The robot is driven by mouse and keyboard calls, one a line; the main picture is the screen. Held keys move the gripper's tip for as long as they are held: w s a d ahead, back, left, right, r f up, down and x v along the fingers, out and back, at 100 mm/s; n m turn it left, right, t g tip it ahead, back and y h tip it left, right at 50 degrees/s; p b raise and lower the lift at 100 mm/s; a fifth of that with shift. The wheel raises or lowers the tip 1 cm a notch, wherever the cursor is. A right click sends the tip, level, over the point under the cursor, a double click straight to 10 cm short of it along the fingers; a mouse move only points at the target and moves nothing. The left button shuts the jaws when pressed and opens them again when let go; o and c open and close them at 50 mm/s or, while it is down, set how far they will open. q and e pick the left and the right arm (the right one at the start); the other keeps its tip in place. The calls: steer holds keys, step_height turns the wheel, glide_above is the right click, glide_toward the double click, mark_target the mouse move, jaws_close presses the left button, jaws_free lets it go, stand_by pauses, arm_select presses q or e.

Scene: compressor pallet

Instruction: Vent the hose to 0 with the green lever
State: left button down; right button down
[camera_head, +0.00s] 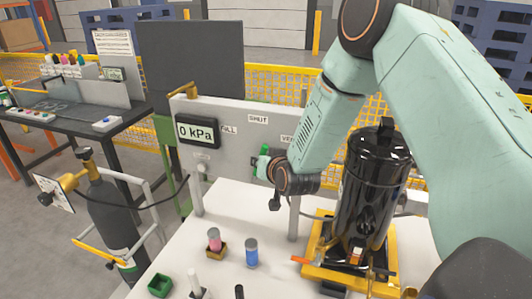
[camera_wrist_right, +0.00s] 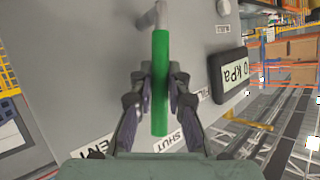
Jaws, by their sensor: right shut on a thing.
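The green lever (camera_wrist_right: 160,90) lies lengthwise between the two fingers of my right gripper (camera_wrist_right: 160,100) in the right wrist view. The gripper is shut on it. In the head view the green lever (camera_head: 263,161) shows only partly beside my right gripper (camera_head: 272,168), on the grey panel (camera_head: 233,148). The lever's free end lies between the SHUT label (camera_wrist_right: 180,139) and the VENT label (camera_wrist_right: 95,150) in the wrist view; its exact setting I cannot tell. The display (camera_head: 198,131) reads 0 kPa. My left gripper is not in view.
A black canister (camera_head: 370,195) stands on a yellow base right of the panel, close to my right arm. A pink-topped piece (camera_head: 214,239), a blue cylinder (camera_head: 252,252) and a green tray (camera_head: 160,286) are on the white table. A dark gas cylinder (camera_head: 110,215) stands at left.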

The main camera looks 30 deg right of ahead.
steer(key=shift+w+a+r+n+g+h+p, duration=0.35)
steer(key=shift+w+a+g+p, duration=0.2)
steer(key=shift+p, duration=0.7)
steer(key=shift+w+a+f+n+g+h+p, duration=0.15)
steer(key=shift+f+n+g+h+p, duration=0.15)
steer(key=shift+g+p, duration=0.35)
steer(key=c, duration=1.7)
jaws_free()
steer(key=o, duration=0.4)
steer(key=shift+w+f, duration=0.1)
steer(key=shift+w, duration=0.1)
steer(key=shift+s, duration=0.15)
